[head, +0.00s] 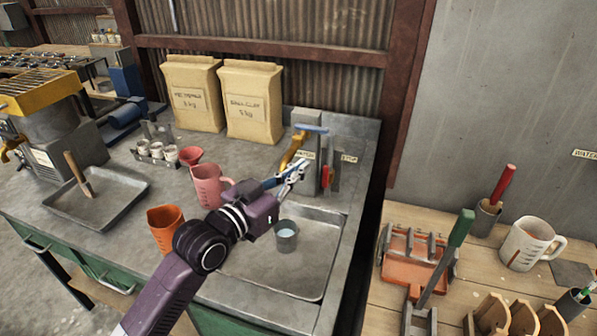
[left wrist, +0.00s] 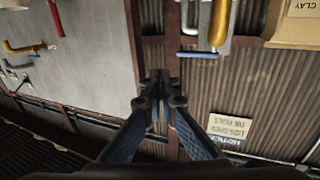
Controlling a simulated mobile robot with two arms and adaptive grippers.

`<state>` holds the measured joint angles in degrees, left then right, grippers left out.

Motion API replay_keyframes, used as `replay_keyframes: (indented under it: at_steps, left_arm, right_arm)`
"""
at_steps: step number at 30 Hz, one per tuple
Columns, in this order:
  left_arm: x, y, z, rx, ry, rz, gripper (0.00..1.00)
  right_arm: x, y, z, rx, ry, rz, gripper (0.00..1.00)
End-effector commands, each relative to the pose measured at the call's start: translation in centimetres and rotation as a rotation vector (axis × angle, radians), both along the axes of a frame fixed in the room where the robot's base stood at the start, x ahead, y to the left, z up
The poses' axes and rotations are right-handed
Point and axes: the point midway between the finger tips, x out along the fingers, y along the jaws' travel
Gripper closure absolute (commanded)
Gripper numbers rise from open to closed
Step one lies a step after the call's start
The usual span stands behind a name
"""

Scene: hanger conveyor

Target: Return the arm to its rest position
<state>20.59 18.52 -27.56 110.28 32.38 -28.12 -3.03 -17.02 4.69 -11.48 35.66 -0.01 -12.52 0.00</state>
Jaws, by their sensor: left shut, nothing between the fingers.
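My left arm reaches in from the bottom of the head view over the metal sink tray. Its gripper (head: 293,174) is shut and empty, in front of the dispenser with the yellow lever (head: 293,150) and blue handle. Whether it touches the dispenser I cannot tell. In the left wrist view the shut fingers (left wrist: 158,82) point at the wall, with nothing between them. A small grey cup (head: 286,236) with pale liquid stands in the sink tray (head: 305,275), below the gripper. My right gripper does not show.
A pink jug (head: 208,186), an orange cup (head: 165,228) and a red funnel cup (head: 190,156) stand left of the arm. Two paper sacks (head: 252,102) stand at the back.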

Motion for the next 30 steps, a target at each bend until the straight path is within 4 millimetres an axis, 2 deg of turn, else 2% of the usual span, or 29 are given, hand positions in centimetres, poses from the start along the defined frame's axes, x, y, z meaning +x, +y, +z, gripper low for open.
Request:
replay_keyframes:
  at_steps: [4,6,8,11,14,15,18,21,24,30]
  left_arm:
    - [-0.4,0.1,0.0,0.001,0.001,0.0,1.0]
    - [-0.7,0.2,-0.7,0.007,0.017,0.003,1.0]
    - [-1.3,0.4,-2.1,0.023,0.048,0.011,1.0]
    - [-3.4,1.2,-6.1,0.071,0.147,0.037,1.0]
    - [-6.9,3.1,-11.7,0.147,0.295,0.085,1.0]
    - [-8.6,4.2,-13.9,0.18,0.36,0.11,1.0]
    - [-13.3,7.3,-19.0,0.262,0.53,0.175,1.0]
    - [-18.2,10.4,-23.0,0.335,0.687,0.242,1.0]
    - [-22.5,13.1,-25.5,0.394,0.813,0.296,1.0]
    - [-29.5,17.1,-28.2,0.478,1.007,0.381,1.0]
  right_arm:
    - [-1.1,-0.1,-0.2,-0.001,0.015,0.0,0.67]
    - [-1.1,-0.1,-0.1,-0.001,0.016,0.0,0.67]
    - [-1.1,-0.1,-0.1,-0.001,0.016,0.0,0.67]
    - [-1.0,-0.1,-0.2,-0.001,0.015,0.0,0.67]
    - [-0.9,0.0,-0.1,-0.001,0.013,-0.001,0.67]
    - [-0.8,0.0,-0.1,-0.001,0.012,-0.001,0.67]
    - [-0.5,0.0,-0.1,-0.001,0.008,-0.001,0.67]
    - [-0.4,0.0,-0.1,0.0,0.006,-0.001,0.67]
    - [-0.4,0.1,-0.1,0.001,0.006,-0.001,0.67]
    - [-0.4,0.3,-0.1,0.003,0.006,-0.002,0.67]
